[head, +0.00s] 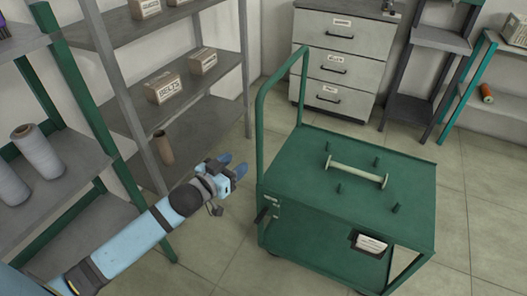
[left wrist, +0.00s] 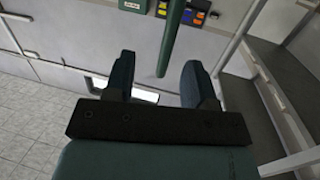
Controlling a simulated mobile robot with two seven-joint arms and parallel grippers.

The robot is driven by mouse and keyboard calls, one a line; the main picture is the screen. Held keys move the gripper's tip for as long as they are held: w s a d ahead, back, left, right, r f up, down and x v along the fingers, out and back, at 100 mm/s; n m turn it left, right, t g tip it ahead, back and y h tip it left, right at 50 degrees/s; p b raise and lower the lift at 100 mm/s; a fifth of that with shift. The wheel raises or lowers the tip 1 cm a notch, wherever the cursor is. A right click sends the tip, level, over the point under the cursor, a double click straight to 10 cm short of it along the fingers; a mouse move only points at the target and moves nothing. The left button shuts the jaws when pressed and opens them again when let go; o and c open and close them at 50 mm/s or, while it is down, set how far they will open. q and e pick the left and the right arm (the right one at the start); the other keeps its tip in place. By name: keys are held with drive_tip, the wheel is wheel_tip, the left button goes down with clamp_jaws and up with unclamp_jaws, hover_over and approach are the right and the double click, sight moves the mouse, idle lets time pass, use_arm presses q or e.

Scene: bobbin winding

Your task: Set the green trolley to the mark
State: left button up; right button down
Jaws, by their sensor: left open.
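The green trolley (head: 345,225) stands on the tiled floor at right of centre in the head view. Its tall green push handle (head: 259,130) rises at its left side. A pale bobbin (head: 356,172) lies on its top among several short green pegs. My left gripper (head: 234,168) is open and empty, just left of the handle and apart from it. In the left wrist view my left gripper (left wrist: 160,80) shows both dark fingers spread. A green bar (left wrist: 172,38) shows beyond and between them; I cannot tell which part it is. No floor mark is visible.
Grey shelves (head: 187,65) with labelled boxes and a brown cone (head: 163,147) stand at left. A green-framed shelf with grey spools (head: 38,150) is nearer. A drawer cabinet (head: 342,60) and more shelving (head: 500,100) line the back. Floor (head: 470,215) right of the trolley is clear.

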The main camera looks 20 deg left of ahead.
sight(257, 133)
use_arm(q)
drive_tip(key=shift+t, duration=0.6)
drive_tip(key=b+x, duration=0.1)
drive_tip(key=x, duration=0.2)
drive_tip(key=a+b+x, duration=0.1)
drive_tip(key=b+x, duration=0.1)
drive_tip(key=x, duration=0.2)
drive_tip(key=a+b+x, duration=0.1)
drive_tip(key=x, duration=0.2)
drive_tip(key=shift+w+a+r, duration=0.15)
drive_tip(key=shift+w+r, duration=0.25)
drive_tip(key=shift+w, duration=0.05)
drive_tip(key=b+x, duration=0.1)
drive_tip(key=x, duration=0.4)
drive_tip(key=shift+w+d, duration=0.2)
drive_tip(key=shift+w, duration=0.25)
use_arm(e)
drive_tip(key=shift+w+a+f+t+y, duration=0.3)
drive_tip(key=shift+a+t+y, duration=0.05)
drive_tip(key=shift+a, duration=0.1)
drive_tip(key=shift+w+a+f+t+y, duration=0.25)
drive_tip(key=shift+w+a+t+y, duration=0.05)
drive_tip(key=shift+a+t+y, duration=0.1)
use_arm(q)
clamp_jaws()
use_arm(e)
drive_tip(key=shift+h, duration=0.25)
